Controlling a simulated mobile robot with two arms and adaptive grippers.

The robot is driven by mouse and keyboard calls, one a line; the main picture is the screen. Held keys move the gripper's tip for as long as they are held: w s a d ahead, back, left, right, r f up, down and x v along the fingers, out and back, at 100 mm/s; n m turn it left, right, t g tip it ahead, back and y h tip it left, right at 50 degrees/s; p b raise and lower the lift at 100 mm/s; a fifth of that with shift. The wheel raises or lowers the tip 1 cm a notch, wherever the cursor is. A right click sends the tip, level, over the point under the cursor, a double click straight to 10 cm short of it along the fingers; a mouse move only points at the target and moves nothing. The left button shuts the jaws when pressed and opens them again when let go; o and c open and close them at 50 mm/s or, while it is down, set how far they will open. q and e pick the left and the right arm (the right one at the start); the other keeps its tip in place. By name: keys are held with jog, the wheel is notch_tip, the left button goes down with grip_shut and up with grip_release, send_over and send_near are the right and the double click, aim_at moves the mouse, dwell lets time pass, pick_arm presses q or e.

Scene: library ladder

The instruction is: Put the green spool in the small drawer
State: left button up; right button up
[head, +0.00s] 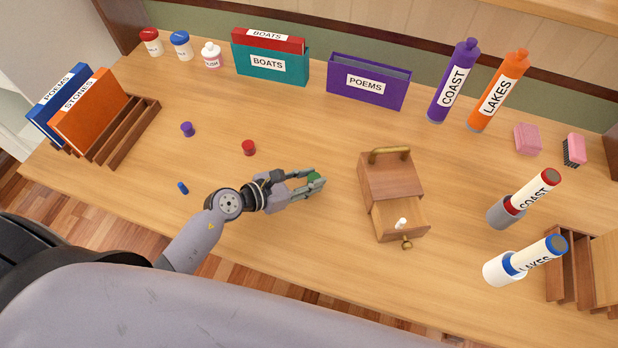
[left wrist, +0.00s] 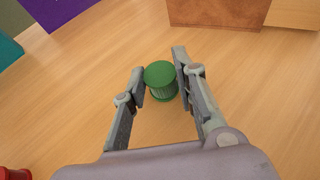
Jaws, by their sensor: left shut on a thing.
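The green spool (left wrist: 161,80) is between the fingers of my left gripper (left wrist: 160,88), which is shut on it. In the head view the spool (head: 315,180) shows only partly, at the tips of the left gripper (head: 312,183). I cannot tell whether it touches the table. The small drawer (head: 385,222) is pulled open from the front of a small wooden cabinet (head: 378,181) to the right of the gripper. A small white object (head: 401,223) is in or at the drawer, near its brass knob (head: 407,244). My right gripper is not in view.
A red spool (head: 249,148), a purple spool (head: 187,129) and a small blue item (head: 183,188) lie left of the cabinet. A brass handle (head: 389,154) tops the cabinet. Labelled boxes and bottles line the back. The table between gripper and cabinet is clear.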

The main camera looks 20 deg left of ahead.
pick_arm(q)
jog(key=o, duration=0.8)
jog(key=shift+f, duration=0.1)
jog(key=shift+o, duration=0.2)
